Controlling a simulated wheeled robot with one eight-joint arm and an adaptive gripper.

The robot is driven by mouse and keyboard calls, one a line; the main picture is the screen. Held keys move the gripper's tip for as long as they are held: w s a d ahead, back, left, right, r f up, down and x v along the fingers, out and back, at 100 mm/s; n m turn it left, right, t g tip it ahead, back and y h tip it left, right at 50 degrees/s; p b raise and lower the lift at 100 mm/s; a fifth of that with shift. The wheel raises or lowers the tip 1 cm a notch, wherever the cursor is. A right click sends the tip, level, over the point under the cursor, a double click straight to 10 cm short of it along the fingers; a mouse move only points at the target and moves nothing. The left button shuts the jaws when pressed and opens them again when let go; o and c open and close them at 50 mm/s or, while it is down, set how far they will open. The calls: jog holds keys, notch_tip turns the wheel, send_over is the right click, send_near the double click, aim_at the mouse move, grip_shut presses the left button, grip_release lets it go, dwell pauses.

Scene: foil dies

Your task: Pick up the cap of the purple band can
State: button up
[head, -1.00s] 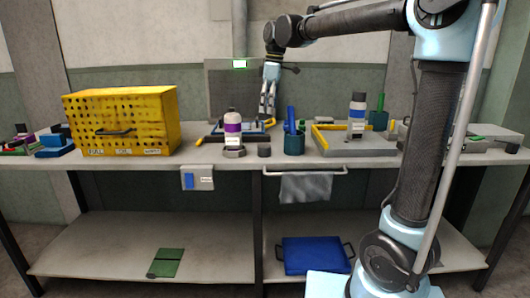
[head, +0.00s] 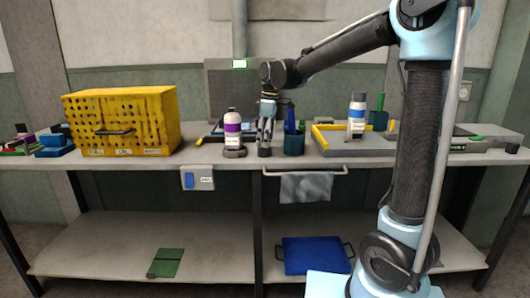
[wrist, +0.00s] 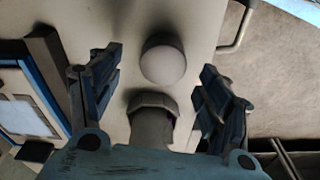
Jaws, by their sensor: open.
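The purple band can (head: 233,128) is white with a purple band and stands upright in a dark hexagonal base (head: 234,153). A small dark grey round cap (head: 264,152) sits apart on the table just right of it. My gripper (head: 265,138) points down with its fingertips close above the cap. In the wrist view the gripper (wrist: 155,85) is open and empty, and the round cap (wrist: 163,62) lies in the gap between the fingers, toward the upper side. The hexagonal base (wrist: 152,103) shows below it, with the can partly hidden by my gripper.
A teal cup (head: 294,144) with blue tools stands close right of my gripper. A blue-edged tray (wrist: 28,90) lies behind. A grey tray with yellow edges (head: 345,146) holds a blue-banded can (head: 357,112). A yellow cabinet (head: 122,120) stands left. The table's front edge is near.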

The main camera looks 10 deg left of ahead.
aim_at(262, 152)
jog(key=shift+s+a+f, duration=0.1)
jog(key=shift+f, duration=2.05)
jog(key=c, duration=0.9)
jog(key=shift+o, duration=0.2)
